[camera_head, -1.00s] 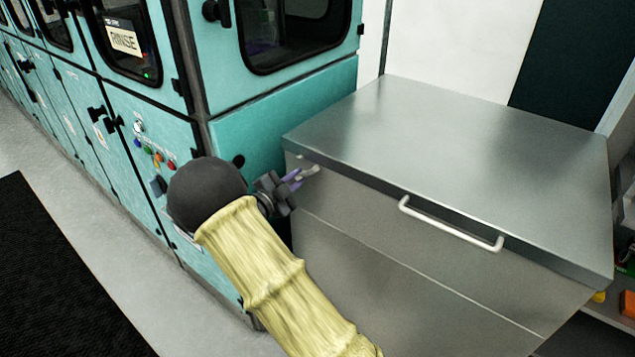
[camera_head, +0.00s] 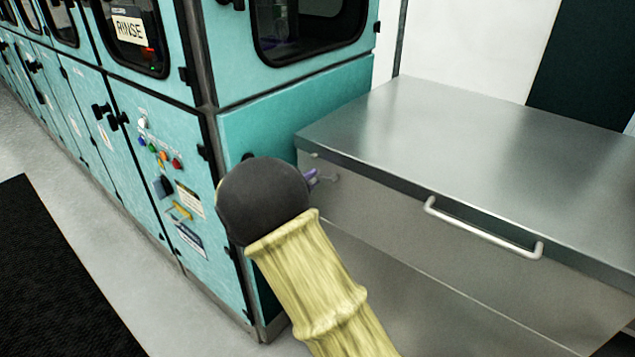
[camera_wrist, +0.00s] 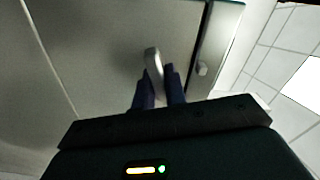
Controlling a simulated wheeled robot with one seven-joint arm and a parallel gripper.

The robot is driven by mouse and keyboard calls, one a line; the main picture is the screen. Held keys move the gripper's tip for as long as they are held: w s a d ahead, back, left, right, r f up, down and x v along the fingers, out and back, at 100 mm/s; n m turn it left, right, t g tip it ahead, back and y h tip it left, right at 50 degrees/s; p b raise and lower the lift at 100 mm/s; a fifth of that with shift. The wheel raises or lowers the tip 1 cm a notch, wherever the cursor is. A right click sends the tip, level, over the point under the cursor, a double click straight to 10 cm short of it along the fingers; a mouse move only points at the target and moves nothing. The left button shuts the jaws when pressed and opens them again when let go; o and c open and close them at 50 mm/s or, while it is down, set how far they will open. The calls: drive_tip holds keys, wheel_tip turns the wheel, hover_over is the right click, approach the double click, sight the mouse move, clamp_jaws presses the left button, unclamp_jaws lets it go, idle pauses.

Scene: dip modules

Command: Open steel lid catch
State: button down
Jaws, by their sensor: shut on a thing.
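The steel lid catch (camera_wrist: 152,62) is a pale metal lever on the front of the steel chest, near its left corner. In the wrist view it stands between my gripper's two dark blue fingers (camera_wrist: 159,84), which are shut on it. In the head view the purple fingertips (camera_head: 312,180) reach the catch (camera_head: 331,178) just below the lid edge. My dark round wrist hides most of the gripper there. The steel lid (camera_head: 460,130) lies flat and closed.
A white bar handle (camera_head: 485,230) sticks out from the chest front, right of the catch. A teal machine cabinet (camera_head: 290,110) stands close on the left, with coloured buttons and black latches. Open grey floor and a black mat (camera_head: 45,270) lie at far left.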

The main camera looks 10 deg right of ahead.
drive_tip(key=shift+f, duration=0.2)
drive_tip(key=c, duration=1.4)
unclamp_jaws()
drive_tip(key=shift+r, duration=0.1)
drive_tip(key=shift+c, duration=0.2)
drive_tip(key=v, duration=1.7)
drive_tip(key=shift+s+a+p, duration=0.2)
drive_tip(key=shift+a+p, duration=0.05)
drive_tip(key=shift+p, duration=0.1)
drive_tip(key=shift+w+r, duration=0.1)
